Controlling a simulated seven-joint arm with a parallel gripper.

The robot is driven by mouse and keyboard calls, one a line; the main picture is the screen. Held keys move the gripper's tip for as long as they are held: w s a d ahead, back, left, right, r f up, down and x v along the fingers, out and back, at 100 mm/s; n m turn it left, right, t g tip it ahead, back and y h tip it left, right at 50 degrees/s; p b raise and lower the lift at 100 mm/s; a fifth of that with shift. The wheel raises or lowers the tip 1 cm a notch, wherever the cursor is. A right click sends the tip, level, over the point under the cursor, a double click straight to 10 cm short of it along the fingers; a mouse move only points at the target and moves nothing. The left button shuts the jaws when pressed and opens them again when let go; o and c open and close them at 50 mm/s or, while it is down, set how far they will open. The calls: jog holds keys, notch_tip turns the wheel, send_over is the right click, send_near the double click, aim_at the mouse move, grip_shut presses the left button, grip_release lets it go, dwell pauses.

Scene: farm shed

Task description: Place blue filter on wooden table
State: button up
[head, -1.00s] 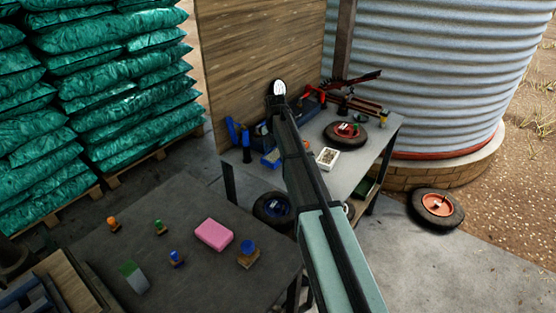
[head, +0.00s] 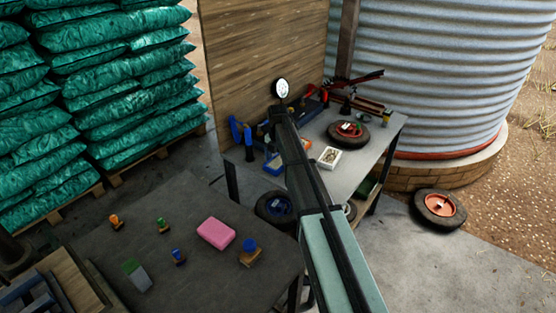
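No part is clearly a filter. Blue candidates are an upright blue piece (head: 249,143) at the left end of the far workbench, a blue-topped piece (head: 249,245) on a small wooden block, and a smaller blue piece (head: 179,256). The last two are on the dark near table (head: 150,220), whose material I cannot tell. My arm reaches from the bottom right toward the far workbench (head: 362,165). A pale round disc shows at its far end. My gripper's fingers are not visible, so I cannot tell what they hold.
The near table also carries a pink block (head: 216,233), an orange piece (head: 116,221) and green pieces. A red-hubbed wheel (head: 348,134) and a white tray (head: 329,157) lie on the workbench. A wooden panel (head: 262,70) stands behind it. Green sacks are stacked left.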

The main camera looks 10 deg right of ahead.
aim_at(278, 161)
jog(key=shift+o, duration=0.3)
jog(key=shift+r, duration=0.1)
notch_tip(278, 161, up, 12)
dwell(0.5)
